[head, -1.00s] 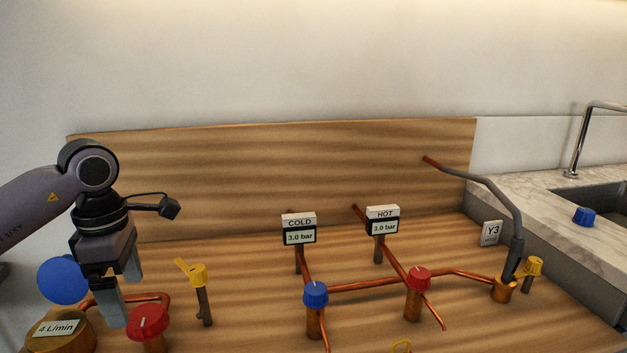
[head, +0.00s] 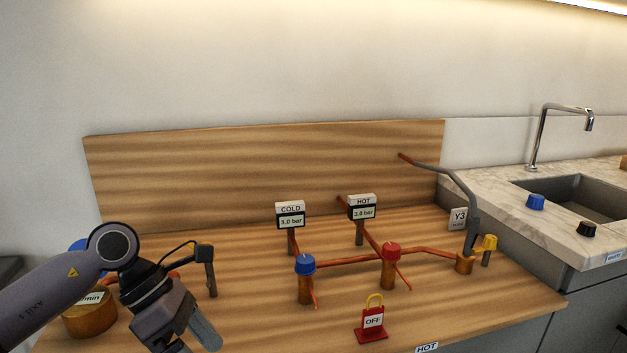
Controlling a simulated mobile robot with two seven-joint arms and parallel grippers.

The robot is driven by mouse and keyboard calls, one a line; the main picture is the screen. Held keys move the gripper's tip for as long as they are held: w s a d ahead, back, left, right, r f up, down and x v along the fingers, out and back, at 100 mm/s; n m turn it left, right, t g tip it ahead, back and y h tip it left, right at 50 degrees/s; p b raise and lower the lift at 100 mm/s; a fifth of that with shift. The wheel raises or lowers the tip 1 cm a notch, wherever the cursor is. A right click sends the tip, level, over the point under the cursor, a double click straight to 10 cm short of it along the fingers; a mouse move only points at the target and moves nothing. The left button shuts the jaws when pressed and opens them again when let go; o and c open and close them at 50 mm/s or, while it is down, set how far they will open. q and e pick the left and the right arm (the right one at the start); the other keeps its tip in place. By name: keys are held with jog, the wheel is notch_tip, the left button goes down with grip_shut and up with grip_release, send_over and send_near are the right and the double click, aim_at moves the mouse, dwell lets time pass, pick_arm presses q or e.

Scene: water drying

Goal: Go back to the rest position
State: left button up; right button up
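My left gripper (head: 196,340) is low at the left front of the wooden board (head: 250,165), tilted down and to the right. A finger shows, but its tips are partly cut off by the lower picture edge, so I cannot tell whether it is open or shut. I see nothing held in it. My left arm partly covers a brass piece (head: 92,318) with a flow label and a blue part (head: 78,244) behind it. My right gripper is not in view.
Blue-capped (head: 305,265) and red-capped (head: 391,252) valves stand on copper pipes mid-board. COLD (head: 290,215) and HOT (head: 362,207) gauges read 3.0 bar. A red OFF tag (head: 372,322) stands in front. A yellow knob (head: 489,242) and a sink (head: 570,195) are at the right.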

pick_arm(q)
jog(key=s+d+r+n+t+h+p, duration=0.1)
jog(key=s+d+r+n+t+h, duration=0.1)
jog(key=d+n+h, duration=0.4)
jog(key=s+d+r+n+t+h+p, duration=0.1)
jog(key=s+d+r+n+h, duration=0.15)
jog(key=d+n+h, duration=0.35)
jog(key=w+a+f+n+t+y+p, duration=0.1)
jog(key=a+f+n+t+y, duration=0.55)
jog(key=n, duration=0.65)
jog(key=w+a+f+n+t+y+p, duration=0.2)
jog(key=a+f+n+t+y, duration=0.15)
jog(key=n+t, duration=0.75)
jog(key=s+a+f+n+g+y, duration=0.3)
jog(key=s+f+n, duration=0.3)
jog(key=f, duration=0.2)
jog(key=s+a+f+n+g+y, duration=0.3)
jog(key=s+f+n+g, duration=0.2)
jog(key=s+f+n, duration=0.1)
jog(key=shift+s+a+f+y+p, duration=0.3)
jog(key=shift+s+a+f+p, duration=0.1)
jog(key=shift+s+f, duration=0.4)
